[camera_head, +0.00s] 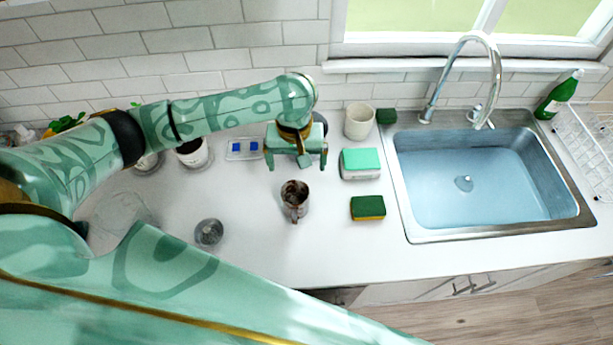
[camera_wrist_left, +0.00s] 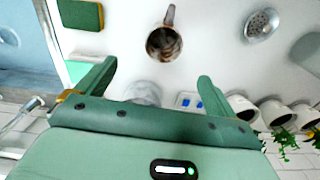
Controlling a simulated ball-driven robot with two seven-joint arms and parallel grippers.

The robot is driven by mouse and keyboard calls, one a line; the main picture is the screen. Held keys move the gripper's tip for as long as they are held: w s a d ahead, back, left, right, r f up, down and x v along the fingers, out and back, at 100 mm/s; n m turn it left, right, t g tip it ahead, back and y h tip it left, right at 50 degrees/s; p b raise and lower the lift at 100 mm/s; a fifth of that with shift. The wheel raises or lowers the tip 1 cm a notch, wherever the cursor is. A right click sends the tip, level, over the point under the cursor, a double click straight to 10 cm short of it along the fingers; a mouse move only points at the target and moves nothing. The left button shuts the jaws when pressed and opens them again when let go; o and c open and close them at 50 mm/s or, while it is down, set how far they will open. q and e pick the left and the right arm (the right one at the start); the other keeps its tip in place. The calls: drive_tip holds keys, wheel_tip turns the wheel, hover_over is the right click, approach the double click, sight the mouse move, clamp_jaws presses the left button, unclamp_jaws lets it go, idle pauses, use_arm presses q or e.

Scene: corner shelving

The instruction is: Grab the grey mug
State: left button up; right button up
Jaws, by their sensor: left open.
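The grey mug (camera_head: 294,197) stands upright on the white counter, with a mottled brown-dark inside and its handle towards the front edge. In the left wrist view the mug (camera_wrist_left: 164,44) is beyond the fingertips, its handle pointing up in the picture. My left gripper (camera_head: 297,163) is open and empty, behind the mug in the head view and apart from it. Its two fingers also show in the left wrist view (camera_wrist_left: 155,76), spread wide. My right gripper is not in view.
A sink (camera_head: 406,216) lies farther right. Potted plants (camera_head: 192,152) line the wall.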

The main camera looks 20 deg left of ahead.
use_arm(q)
drive_tip(key=b, duration=0.4)
approach(295, 195)
drive_tip(key=s+d+r, duration=0.1)
drive_tip(key=s+d, duration=0.1)
drive_tip(key=s, duration=0.1)
drive_tip(key=f+b, duration=0.1)
drive_tip(key=f, duration=0.3)
drive_tip(key=shift+s+a+f+b, duration=0.1)
drive_tip(key=shift+a+f+b, duration=0.15)
drive_tip(key=shift+b, duration=0.15)
drive_tip(key=shift+f, duration=0.25)
drive_tip(key=shift+r, duration=0.1)
drive_tip(key=c, duration=1.2)
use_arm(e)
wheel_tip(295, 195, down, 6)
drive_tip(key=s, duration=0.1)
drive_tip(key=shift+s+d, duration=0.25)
